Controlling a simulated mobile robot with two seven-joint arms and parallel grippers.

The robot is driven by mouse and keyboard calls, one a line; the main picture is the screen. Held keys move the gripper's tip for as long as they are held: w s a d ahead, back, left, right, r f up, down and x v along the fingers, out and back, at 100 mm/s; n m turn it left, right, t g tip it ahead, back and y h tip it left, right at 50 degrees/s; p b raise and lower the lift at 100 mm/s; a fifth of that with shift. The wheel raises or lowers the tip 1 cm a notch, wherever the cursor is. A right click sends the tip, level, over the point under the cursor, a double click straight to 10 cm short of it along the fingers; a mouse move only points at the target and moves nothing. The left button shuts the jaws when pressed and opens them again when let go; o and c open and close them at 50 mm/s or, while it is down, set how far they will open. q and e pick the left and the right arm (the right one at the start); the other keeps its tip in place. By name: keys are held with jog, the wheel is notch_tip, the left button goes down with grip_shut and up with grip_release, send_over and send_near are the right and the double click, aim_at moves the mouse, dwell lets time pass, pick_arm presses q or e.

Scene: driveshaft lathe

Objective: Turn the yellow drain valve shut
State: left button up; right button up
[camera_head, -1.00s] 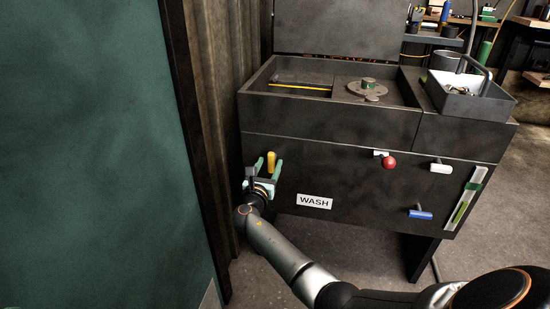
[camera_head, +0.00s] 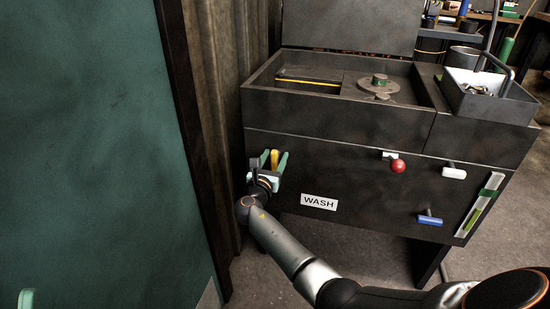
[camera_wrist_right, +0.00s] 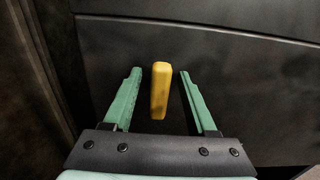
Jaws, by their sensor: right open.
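The yellow drain valve handle (camera_head: 274,160) is on the left of the dark wash cabinet's front and stands nearly upright. It also shows in the right wrist view (camera_wrist_right: 160,90). My right gripper (camera_head: 269,161) is open, with one green finger on each side of the handle. In the right wrist view its fingertips (camera_wrist_right: 159,72) flank the handle, with a gap on both sides. How deep the handle sits between the fingers is hard to tell. A green fingertip of my left gripper (camera_head: 26,299) shows at the bottom left; the rest is out of frame.
The cabinet front (camera_head: 350,180) carries a red knob (camera_head: 398,166), a white handle (camera_head: 454,173), a blue handle (camera_head: 430,220) and a WASH label (camera_head: 319,202). A corrugated wall (camera_head: 215,110) and a green panel (camera_head: 90,140) stand close on the left.

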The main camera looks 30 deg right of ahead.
grip_shut()
dwell(0.3)
jog(key=shift+m, duration=0.3)
jog(key=m, duration=0.2)
jog(key=m+b, duration=0.1)
jog(key=shift+s+d+f+m, duration=0.1)
jog(key=shift+s+d+m, duration=0.1)
jog(key=shift+m, duration=0.2)
jog(key=m+b, duration=0.1)
jog(key=m, duration=0.1)
jog(key=m+b, duration=0.1)
jog(key=m, duration=0.2)
jog(key=shift+s+d+f, duration=0.1)
jog(key=shift+s+f, duration=0.05)
jog(key=m, duration=0.4)
jog(key=shift+f+b, duration=0.1)
jog(key=shift+b, duration=0.25)
jog(key=shift+s+d+f+m, duration=0.1)
jog(key=shift+f+m, duration=0.05)
jog(key=shift+m, duration=2.05)
